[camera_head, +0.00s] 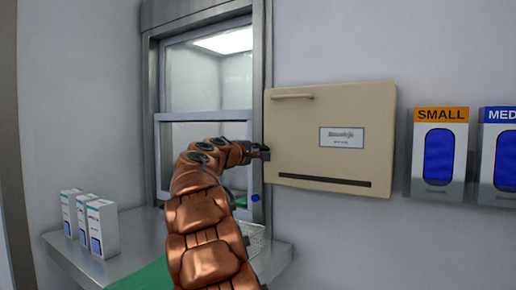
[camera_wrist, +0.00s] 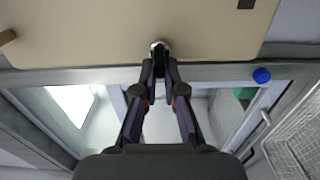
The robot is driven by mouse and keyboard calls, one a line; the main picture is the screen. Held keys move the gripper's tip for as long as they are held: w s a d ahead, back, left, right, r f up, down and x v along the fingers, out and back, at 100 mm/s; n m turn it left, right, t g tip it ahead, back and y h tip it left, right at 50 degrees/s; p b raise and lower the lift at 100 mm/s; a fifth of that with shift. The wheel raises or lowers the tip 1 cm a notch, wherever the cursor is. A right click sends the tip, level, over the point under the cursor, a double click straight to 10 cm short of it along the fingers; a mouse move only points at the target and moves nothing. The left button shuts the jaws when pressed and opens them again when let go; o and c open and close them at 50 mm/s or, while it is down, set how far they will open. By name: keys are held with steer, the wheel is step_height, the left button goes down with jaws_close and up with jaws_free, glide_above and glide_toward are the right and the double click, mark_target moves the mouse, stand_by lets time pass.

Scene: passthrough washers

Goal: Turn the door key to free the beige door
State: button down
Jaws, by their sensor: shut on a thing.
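The beige door (camera_head: 330,125) is a flat panel on the wall box beside the window, with a bar handle at its upper left and a small label. It looks shut. It also fills the top of the wrist view (camera_wrist: 110,30). My gripper (camera_head: 262,153) is at the door's left edge, with my copper arm reaching up from below. In the wrist view my gripper (camera_wrist: 161,72) has its fingertips closed together on the small metallic door key (camera_wrist: 160,46) at the door's edge. The fingers hide most of the key, so its turn angle cannot be told.
A metal-framed pass-through window (camera_head: 205,120) stands left of the door. A steel shelf (camera_head: 75,250) below it carries several white boxes (camera_head: 100,228). A blue knob (camera_wrist: 262,75) and a wire basket (camera_wrist: 297,140) lie near the gripper. Glove dispensers (camera_head: 438,155) hang at right.

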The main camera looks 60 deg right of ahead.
stand_by(0.4)
steer(key=c, duration=1.3)
jaws_free()
steer(key=shift+o, duration=0.2)
steer(key=a, duration=1.2)
steer(key=shift+s, duration=0.25)
